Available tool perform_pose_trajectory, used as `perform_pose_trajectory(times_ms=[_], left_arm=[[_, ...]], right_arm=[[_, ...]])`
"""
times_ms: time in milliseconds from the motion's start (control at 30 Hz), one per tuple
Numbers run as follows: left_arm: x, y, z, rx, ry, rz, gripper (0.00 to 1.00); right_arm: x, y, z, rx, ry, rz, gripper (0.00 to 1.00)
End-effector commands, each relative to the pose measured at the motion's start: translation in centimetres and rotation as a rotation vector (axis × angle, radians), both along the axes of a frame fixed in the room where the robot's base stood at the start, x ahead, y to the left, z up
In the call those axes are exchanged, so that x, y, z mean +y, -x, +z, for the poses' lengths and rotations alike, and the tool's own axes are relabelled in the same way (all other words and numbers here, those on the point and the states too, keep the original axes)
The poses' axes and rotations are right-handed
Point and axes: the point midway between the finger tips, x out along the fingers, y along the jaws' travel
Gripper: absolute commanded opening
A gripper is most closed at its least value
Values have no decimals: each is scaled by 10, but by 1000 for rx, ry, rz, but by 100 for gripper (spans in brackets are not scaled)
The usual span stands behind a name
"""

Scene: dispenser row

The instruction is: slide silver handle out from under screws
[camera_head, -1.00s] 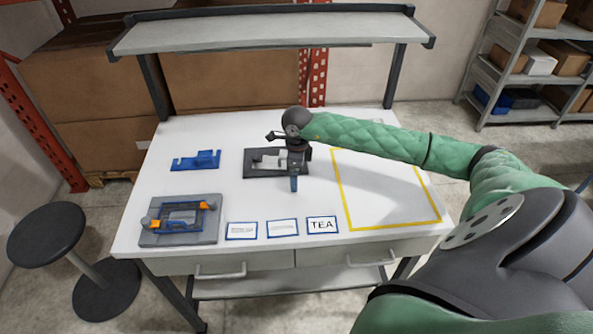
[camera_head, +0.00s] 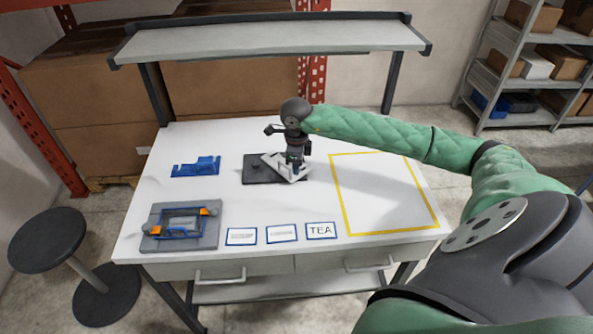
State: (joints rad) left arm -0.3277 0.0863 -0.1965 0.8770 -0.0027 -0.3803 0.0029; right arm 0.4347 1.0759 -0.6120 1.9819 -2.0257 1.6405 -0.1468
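The silver handle (camera_head: 277,161) is a pale, flat piece lying slanted over the right part of a dark base plate (camera_head: 257,178). Its right end reaches the plate's right edge. A small dark knob (camera_head: 257,161), perhaps a screw, stands on the plate just left of the handle; the screws are too small to make out clearly. My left gripper is not in view.
A blue bracket (camera_head: 195,168) lies at the left. A grey fixture (camera_head: 153,241) with blue and orange parts stands at front left. The yellow-outlined area (camera_head: 432,205) at the right is empty. A shelf (camera_head: 270,40) spans above.

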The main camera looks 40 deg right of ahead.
Motion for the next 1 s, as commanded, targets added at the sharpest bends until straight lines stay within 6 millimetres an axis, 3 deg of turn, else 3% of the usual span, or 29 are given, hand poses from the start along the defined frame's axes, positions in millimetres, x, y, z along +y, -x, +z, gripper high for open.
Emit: perform_pose_trajectory(times_ms=[367,500,867,967,1000], left_arm=[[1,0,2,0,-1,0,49],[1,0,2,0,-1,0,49],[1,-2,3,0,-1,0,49],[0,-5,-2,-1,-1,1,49],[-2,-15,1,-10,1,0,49]], right_arm=[[0,-1,9,-2,1,0,0],[-1,-1,9,-2,1,0,23],[-1,-1,9,-3,1,-1,23],[-1,-2,15,-6,1,0,23],[-1,-2,20,-6,1,0,23]])
